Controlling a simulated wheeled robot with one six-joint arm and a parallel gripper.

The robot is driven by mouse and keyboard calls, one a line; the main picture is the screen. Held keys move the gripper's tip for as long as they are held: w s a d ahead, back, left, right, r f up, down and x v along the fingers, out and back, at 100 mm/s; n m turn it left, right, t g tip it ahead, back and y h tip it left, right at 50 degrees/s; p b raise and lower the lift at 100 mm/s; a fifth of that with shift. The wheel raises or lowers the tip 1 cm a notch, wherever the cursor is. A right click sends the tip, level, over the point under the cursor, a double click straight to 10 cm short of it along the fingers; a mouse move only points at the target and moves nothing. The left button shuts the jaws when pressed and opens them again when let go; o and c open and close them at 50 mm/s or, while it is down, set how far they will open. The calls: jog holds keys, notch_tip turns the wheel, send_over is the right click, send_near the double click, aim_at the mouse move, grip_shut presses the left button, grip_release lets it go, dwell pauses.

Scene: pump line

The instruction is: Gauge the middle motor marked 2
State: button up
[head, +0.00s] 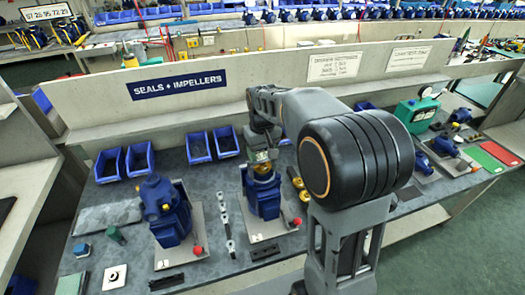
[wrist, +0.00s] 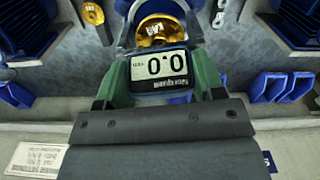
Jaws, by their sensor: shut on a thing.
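In the head view the gauge (head: 259,157) is just above a blue motor (head: 263,200) with a yellow top, standing on a pale plate. In the wrist view the motor's yellow part (wrist: 160,28) is right beyond the gauge's far edge; I cannot tell whether they touch.
Blue bins (head: 197,147) stand along the bench's back wall. Small loose parts (head: 226,222) lie between the two motors, and a red knob (head: 297,222) is at the plate's right. A green case (head: 417,115) and more blue motors (head: 445,147) are at the right.

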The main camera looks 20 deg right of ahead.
jog(key=o, duration=1.6)
jog(key=shift+o, duration=0.2)
jog(key=shift+r, duration=0.1)
notch_tip(320, 180, up, 9)
jog(key=p, duration=0.7)
jog(key=shift+p, duration=0.3)
